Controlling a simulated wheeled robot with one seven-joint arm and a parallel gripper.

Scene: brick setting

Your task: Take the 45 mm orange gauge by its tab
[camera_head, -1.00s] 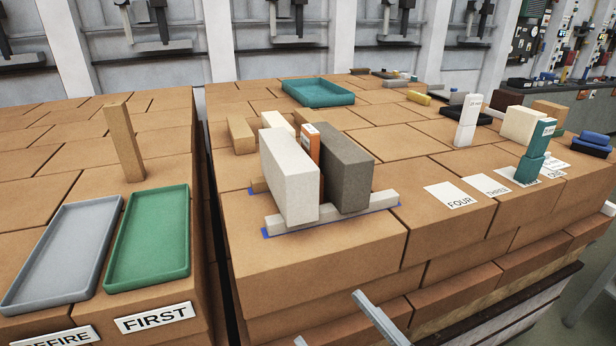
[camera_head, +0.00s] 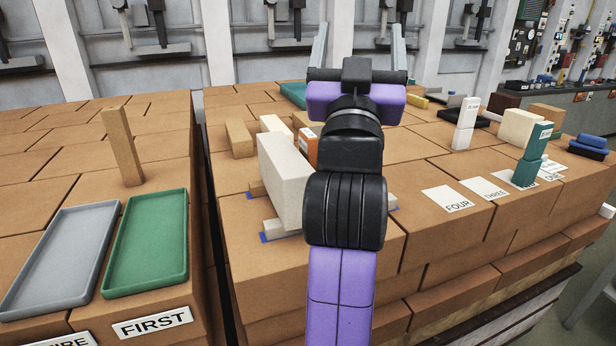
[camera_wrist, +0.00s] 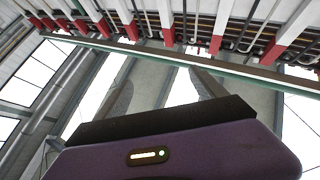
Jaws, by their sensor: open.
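The orange gauge (camera_head: 307,147) stands upright in the head view, with a white label at its top. It sits behind the white block (camera_head: 285,180). The grey block that stood on its right is hidden behind my arm, and so is the gauge's right side. My gripper (camera_head: 358,45) is raised above the blocks, with its two fingers apart and pointing up, empty. It is to the upper right of the gauge and apart from it. The wrist view shows the ceiling beams and my gripper's purple body, with no gauge.
A green tray (camera_head: 147,276) and a grey tray (camera_head: 12,305) lie at the left. An upright tan brick (camera_head: 124,145) stands behind them. A teal tray (camera_head: 291,90) is at the back, partly hidden. White and teal stacks stand at the right near the number cards (camera_head: 446,199).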

